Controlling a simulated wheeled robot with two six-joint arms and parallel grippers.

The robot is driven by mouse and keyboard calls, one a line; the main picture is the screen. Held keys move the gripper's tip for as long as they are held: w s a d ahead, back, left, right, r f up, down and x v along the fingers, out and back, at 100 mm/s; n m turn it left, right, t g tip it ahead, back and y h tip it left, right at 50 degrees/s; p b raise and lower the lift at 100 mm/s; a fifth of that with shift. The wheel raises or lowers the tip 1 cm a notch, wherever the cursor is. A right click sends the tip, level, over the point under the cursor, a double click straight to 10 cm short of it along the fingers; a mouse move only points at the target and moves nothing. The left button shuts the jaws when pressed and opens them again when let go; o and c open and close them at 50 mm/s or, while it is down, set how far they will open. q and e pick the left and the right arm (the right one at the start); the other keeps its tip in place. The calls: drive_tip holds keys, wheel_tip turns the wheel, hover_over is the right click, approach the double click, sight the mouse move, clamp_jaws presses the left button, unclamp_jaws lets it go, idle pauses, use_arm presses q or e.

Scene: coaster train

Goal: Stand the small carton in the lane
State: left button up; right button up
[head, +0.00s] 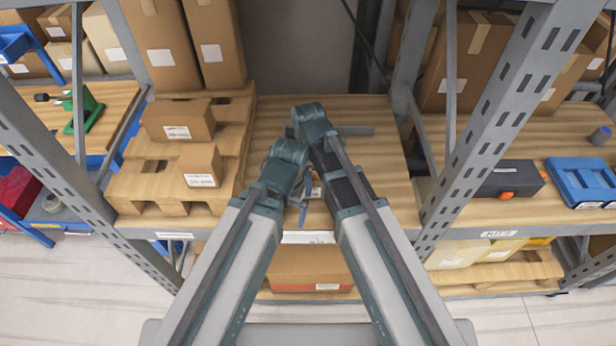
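Two brown cartons are on stepped wooden pallets at the left of the shelf. One carton (180,120) sits higher at the back. The other carton (201,165) sits lower in front, at the right edge. Both carry white labels; I cannot tell which the task means. My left gripper (303,197) is over the deck's middle, close to my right arm, fingers unclear.
Slotted grey rack posts stand at left (75,175) and right (490,130). Tall cartons (160,45) stand behind the pallets. A large carton (308,265) is on the lower level. A black case (508,180) and blue tray (582,183) lie in the right bay.

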drive_tip(key=shift+o, duration=0.7)
use_arm(q)
drive_tip(key=shift+r, duration=0.15)
use_arm(e)
drive_tip(key=shift+r, duration=0.15)
use_arm(q)
wheel_tip(320, 180, up, 14)
drive_tip(key=p, duration=1.3)
drive_tip(key=shift+f+p, duration=0.2)
drive_tip(key=shift+p, duration=0.2)
use_arm(e)
wheel_tip(320, 180, up, 14)
drive_tip(key=shift+f, duration=0.25)
use_arm(q)
drive_tip(key=shift+f, duration=0.2)
use_arm(e)
drive_tip(key=shift+f, duration=0.15)
use_arm(q)
wheel_tip(320, 180, down, 13)
drive_tip(key=b, duration=1.3)
use_arm(e)
wheel_tip(320, 180, down, 13)
drive_tip(key=shift+f, duration=0.1)
use_arm(q)
drive_tip(key=shift+r, duration=0.15)
use_arm(e)
drive_tip(key=shift+r, duration=0.25)
